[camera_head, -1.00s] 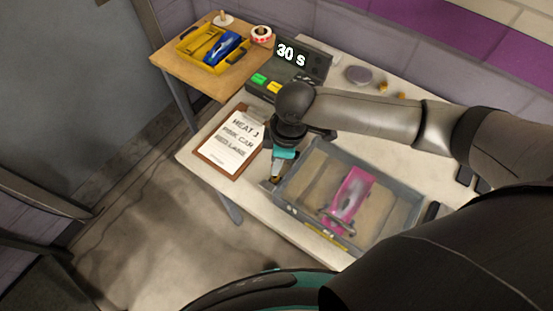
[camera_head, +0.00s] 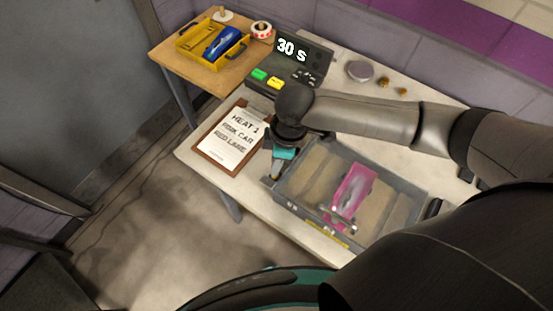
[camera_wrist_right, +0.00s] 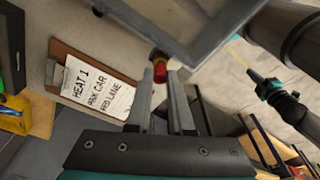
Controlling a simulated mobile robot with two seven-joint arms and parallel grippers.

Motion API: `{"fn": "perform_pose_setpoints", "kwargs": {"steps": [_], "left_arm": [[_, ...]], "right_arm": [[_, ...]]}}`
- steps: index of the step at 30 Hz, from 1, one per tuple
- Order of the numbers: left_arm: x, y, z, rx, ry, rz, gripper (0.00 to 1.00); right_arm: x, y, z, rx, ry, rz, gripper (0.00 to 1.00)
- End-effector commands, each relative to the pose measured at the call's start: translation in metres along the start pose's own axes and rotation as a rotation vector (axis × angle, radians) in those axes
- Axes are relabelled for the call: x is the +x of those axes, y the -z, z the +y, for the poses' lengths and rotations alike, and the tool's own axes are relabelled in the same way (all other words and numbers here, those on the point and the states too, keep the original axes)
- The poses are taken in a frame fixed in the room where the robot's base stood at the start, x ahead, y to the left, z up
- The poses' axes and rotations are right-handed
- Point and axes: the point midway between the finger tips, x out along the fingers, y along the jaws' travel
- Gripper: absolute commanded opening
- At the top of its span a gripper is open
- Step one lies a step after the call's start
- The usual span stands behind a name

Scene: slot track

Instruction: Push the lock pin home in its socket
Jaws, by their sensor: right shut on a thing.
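My right gripper (camera_head: 274,177) is at the near left corner of the grey, clear-lidded case (camera_head: 409,215). In the right wrist view its fingers (camera_wrist_right: 166,72) are shut on the lock pin (camera_wrist_right: 159,66), which has a red body and brass-coloured ends. The pin is right beside the case's corner. The socket is hidden, so I cannot tell how deep the pin sits. A pink car (camera_head: 352,190) lies under the clear lid. My left gripper seems to show at the right of the wrist view (camera_wrist_right: 245,64); its jaws are too small to read.
A clipboard (camera_head: 213,158) reading "HEAT 1 PINK CAR RED LANE" lies left of the case. A timer box (camera_head: 318,58) showing "30 S" stands behind. A yellow tray (camera_head: 190,46) with a blue car (camera_head: 222,43) is on the wooden side table. A grey disc (camera_head: 360,71) lies at the back.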

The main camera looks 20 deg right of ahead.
Motion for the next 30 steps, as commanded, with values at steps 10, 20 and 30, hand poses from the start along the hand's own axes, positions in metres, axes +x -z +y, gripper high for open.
{"fn": "perform_pose_setpoints", "kwargs": {"steps": [10, 20, 30], "left_arm": [[0.002, 0.000, 0.000, 0.000, 0.000, 0.000, 0.00], [0.002, 0.000, 0.000, 0.000, 0.000, 0.000, 0.00], [-0.002, 0.000, -0.001, 0.000, 0.001, 0.000, 0.00]], "right_arm": [[0.005, -0.001, 0.000, 0.000, 0.000, 0.000, 0.36], [0.005, -0.001, 0.000, 0.000, 0.000, 0.000, 0.55], [-0.022, -0.001, 0.001, 0.000, -0.004, 0.002, 0.55]]}}
